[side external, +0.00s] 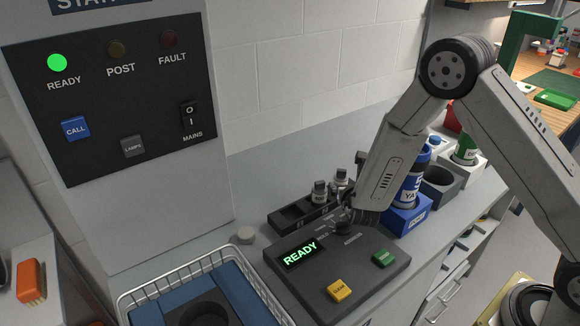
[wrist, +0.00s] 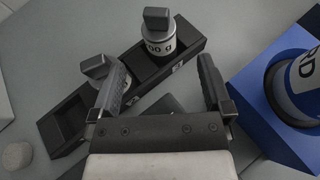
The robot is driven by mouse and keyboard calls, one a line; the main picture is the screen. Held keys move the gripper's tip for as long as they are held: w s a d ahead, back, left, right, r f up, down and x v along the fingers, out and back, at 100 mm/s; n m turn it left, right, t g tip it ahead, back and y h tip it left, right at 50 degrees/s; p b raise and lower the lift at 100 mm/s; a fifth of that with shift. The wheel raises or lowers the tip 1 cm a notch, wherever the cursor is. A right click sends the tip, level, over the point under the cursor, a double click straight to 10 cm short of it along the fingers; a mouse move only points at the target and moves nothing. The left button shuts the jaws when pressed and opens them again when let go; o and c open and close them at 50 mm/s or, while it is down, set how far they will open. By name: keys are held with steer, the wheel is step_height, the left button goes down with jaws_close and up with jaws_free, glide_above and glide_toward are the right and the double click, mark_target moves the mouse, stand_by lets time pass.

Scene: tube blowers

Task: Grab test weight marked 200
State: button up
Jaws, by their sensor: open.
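Two metal test weights with dark knobs stand in a black rack (side external: 290,217). One weight (wrist: 155,42) sits ahead of my gripper in the wrist view, its label showing only "00 g"; the first digit cannot be read. The other weight (wrist: 97,70) is at left, partly hidden behind my left finger, its marking unreadable. In the side view the weights (side external: 319,192) and (side external: 342,178) are small and their numbers cannot be read. My gripper (wrist: 163,62) is open and empty, its fingers apart over the near side of the rack (wrist: 68,135).
A control box (side external: 330,265) with a READY display and yellow and green buttons lies in front of the rack. A blue holder (side external: 405,220) with a bottle stands close on the right. A wire basket (side external: 165,300) is at front left. A small round pale object (side external: 246,236) lies left of the rack.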

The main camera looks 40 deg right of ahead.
mark_target(342, 178)
steer(key=shift+x, duration=2.5)
steer(key=shift+x, duration=2.65)
steer(key=shift+r, duration=0.1)
jaws_close()
steer(key=shift+r, duration=0.1)
